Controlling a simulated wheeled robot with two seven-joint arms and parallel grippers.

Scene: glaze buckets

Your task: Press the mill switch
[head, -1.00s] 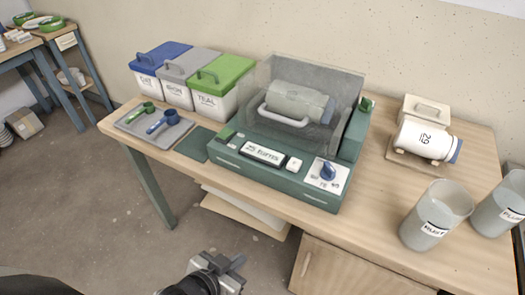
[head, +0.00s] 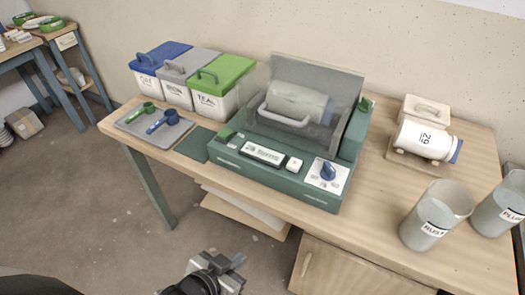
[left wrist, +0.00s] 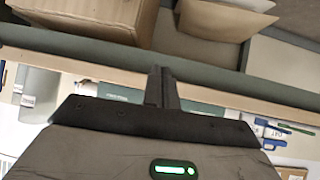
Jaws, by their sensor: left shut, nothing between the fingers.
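The mill (head: 275,178) is a dark green machine on the wooden table in the head view. A grey jar (head: 295,102) lies in its upper part behind a clear guard with a pale handle (head: 288,117). I cannot tell which control is the mill switch. My left gripper (head: 235,263) is shut and empty, low in front of the table and apart from the mill. Its closed fingers show in the left wrist view (left wrist: 162,85). My right gripper is not in view.
Blue, grey and green lidded buckets (head: 222,89) stand left of the mill. A tray (head: 153,130) with two scoops lies in front of them. Table space right of the mill is clear.

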